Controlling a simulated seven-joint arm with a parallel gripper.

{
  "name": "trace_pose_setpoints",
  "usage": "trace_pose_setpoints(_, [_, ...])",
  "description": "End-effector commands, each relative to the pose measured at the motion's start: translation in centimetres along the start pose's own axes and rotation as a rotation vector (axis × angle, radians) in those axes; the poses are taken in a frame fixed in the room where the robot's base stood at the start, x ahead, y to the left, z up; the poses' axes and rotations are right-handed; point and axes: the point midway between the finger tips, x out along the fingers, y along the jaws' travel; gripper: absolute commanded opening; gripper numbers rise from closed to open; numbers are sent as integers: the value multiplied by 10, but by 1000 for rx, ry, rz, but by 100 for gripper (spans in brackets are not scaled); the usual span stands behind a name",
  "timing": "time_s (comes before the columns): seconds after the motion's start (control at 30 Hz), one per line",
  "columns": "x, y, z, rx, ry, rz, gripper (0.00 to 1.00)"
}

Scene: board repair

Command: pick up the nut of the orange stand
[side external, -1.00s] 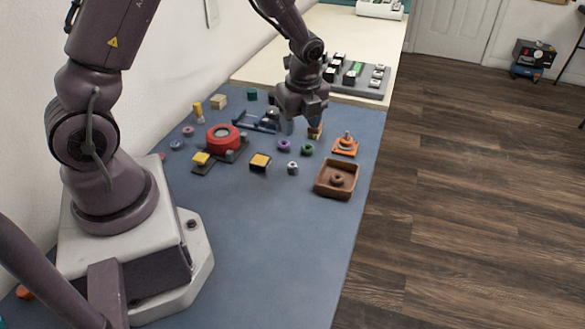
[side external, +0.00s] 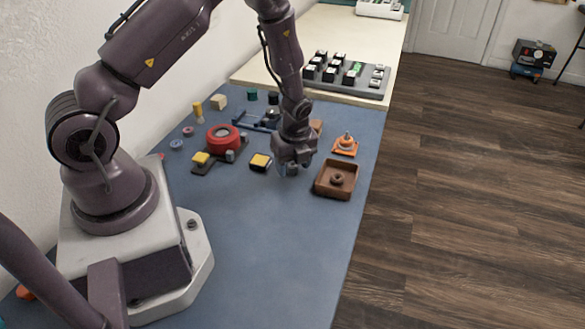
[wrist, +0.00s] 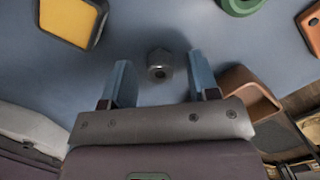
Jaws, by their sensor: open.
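The orange stand (side external: 345,147) is at the right edge of the blue mat, with a short post on top. A small grey metal nut (wrist: 160,66) lies on the mat apart from the stand. My gripper (wrist: 161,78) is open, its two blue fingers on either side of the nut in the wrist view and the nut near the fingertip line. It seems empty. In the side view my gripper (side external: 289,170) is low over the mat, left of the stand, and partly hides the nut.
A brown tray (side external: 322,190) holding a brown ring stands right of my gripper. A yellow-topped block (side external: 260,161) is close on the left. A green ring (wrist: 243,5) lies beyond. The red round part (side external: 222,138) is farther left. The front mat is clear.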

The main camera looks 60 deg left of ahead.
Motion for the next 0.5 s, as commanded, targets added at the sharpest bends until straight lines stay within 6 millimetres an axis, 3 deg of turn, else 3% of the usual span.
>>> trace_pose_setpoints(0.27, [4,0,0,0,0,0,55])
trace_pose_setpoints(0.5, [4,0,0,0,0,0,2])
